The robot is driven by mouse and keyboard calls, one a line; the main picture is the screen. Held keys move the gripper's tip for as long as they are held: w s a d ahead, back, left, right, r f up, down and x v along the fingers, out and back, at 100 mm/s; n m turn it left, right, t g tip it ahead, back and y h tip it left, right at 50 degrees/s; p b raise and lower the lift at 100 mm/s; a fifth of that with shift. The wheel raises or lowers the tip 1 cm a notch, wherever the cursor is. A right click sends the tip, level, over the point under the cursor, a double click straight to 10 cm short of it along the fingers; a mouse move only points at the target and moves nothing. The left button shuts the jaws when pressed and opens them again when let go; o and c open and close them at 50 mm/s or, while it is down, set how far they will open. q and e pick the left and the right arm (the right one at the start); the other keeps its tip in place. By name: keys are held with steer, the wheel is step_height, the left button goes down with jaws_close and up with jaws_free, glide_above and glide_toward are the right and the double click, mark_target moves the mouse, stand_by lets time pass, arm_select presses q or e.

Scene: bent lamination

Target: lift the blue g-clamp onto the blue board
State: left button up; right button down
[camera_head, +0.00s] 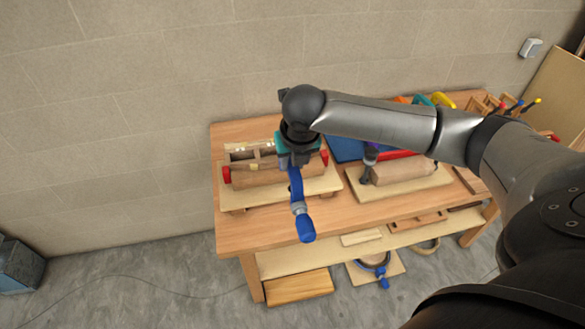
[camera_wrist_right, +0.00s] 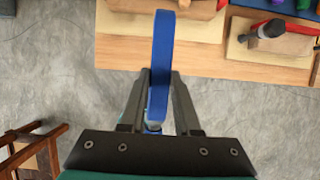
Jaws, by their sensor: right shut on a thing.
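My right gripper (camera_head: 296,164) is above the left part of the workbench, shut on the blue g-clamp (camera_head: 297,188). The clamp hangs down, with its blue handle lowest, past the bench's front edge in the picture. In the right wrist view the clamp's blue frame (camera_wrist_right: 160,55) stands upright between the fingers of the right gripper (camera_wrist_right: 160,77). A blue board (camera_head: 344,149) lies on the bench behind my right arm, which hides part of it. A blue strip at the top of the right wrist view (camera_wrist_right: 286,10) looks like the same board. My left gripper is not in view.
On the wooden workbench (camera_head: 228,238) a left base board carries a wooden form with red-ended clamps (camera_head: 226,175). A second wooden form (camera_head: 405,170) with a dark clamp sits to the right. Coloured tools lie at the back. Another blue clamp (camera_head: 384,283) lies on a low board.

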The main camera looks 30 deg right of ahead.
steer(key=shift+w+r, duration=0.15)
steer(key=shift+r, duration=1.4)
steer(key=shift+w+r, duration=0.1)
steer(key=shift+r, duration=1.45)
steer(key=shift+d, duration=0.1)
